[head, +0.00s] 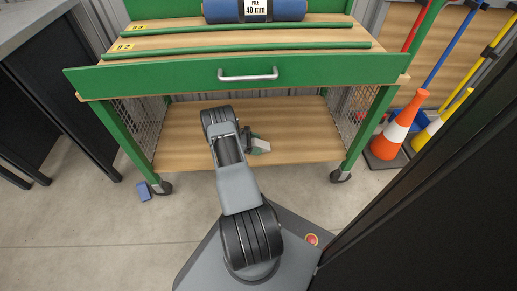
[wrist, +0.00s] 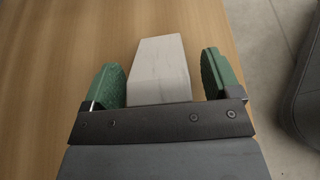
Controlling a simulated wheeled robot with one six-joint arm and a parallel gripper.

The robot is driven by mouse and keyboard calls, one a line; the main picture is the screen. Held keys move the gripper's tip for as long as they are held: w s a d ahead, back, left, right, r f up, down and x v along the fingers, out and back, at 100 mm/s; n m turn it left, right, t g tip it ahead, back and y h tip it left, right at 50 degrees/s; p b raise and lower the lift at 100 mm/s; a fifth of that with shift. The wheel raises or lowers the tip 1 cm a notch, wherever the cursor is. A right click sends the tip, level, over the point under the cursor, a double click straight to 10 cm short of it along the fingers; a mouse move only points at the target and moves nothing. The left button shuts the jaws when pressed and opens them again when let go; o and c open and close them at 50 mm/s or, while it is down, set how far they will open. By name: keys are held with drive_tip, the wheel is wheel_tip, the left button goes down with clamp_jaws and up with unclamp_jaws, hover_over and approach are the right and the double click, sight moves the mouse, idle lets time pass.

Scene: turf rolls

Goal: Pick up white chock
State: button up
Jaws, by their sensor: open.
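The white chock (wrist: 162,70) is a pale, wedge-like block on the wooden lower shelf (head: 190,120) of the green cart. In the wrist view it lies between the two green-padded fingers of my open gripper (wrist: 165,72). The left finger is close to the chock's side, and a wider gap shows at the right finger. The chock's near end is hidden behind the gripper's dark crossbar. In the head view my gripper (head: 257,142) is low over the shelf, and the chock (head: 262,144) shows only as a small pale patch there.
The cart's upper green drawer front (head: 180,75) overhangs the shelf, with mesh side panels (head: 135,118) below. A blue block (head: 143,190) lies on the floor near the left caster. An orange cone (head: 394,132) stands at right. The shelf around the chock is otherwise clear.

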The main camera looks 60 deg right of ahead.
drive_tip(key=shift+s+d+f, duration=0.15)
drive_tip(key=shift+s, duration=0.05)
drive_tip(key=c, duration=1.1)
drive_tip(key=shift+c, duration=0.2)
